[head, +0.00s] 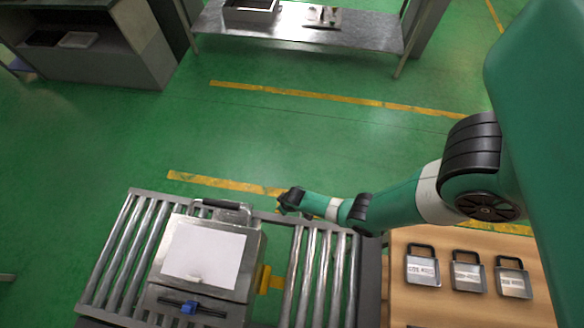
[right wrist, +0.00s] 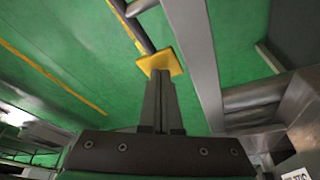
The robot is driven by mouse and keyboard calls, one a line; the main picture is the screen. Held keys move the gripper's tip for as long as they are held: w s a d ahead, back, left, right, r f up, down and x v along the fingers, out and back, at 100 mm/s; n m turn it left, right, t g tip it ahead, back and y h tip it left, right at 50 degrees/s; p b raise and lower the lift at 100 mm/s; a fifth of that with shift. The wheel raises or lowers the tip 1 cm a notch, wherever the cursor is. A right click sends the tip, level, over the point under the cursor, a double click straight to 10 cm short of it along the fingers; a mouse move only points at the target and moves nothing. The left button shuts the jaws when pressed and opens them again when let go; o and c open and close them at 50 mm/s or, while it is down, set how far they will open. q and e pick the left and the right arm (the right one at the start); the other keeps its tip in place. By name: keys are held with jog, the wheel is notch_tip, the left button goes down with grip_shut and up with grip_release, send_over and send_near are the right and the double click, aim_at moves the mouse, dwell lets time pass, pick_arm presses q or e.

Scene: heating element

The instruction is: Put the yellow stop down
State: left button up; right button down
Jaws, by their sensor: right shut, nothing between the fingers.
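The yellow stop (right wrist: 160,63) shows in the right wrist view as a yellow plate at the tips of my right gripper (right wrist: 160,97). The fingers are shut together with nothing between them, and the plate is right by the tips; I cannot tell if they touch. In the head view my right gripper (head: 285,204) is at the far edge of the roller conveyor, right of the metal box. A yellow part (head: 270,280) shows beside the box, in the gap between the roller sections; I cannot tell if it is the same piece. My left gripper is not in view.
The metal box (head: 205,258) with a white sheet on top sits on the conveyor's left rollers (head: 118,262). The right rollers (head: 322,275) are bare. Three labelled padlock-shaped items, one of them here (head: 467,272), lie on the wooden table (head: 420,305) at right.

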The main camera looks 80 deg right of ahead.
notch_tip(320, 180, up, 7)
jog(key=p, duration=0.6)
jog(key=shift+p, duration=0.3)
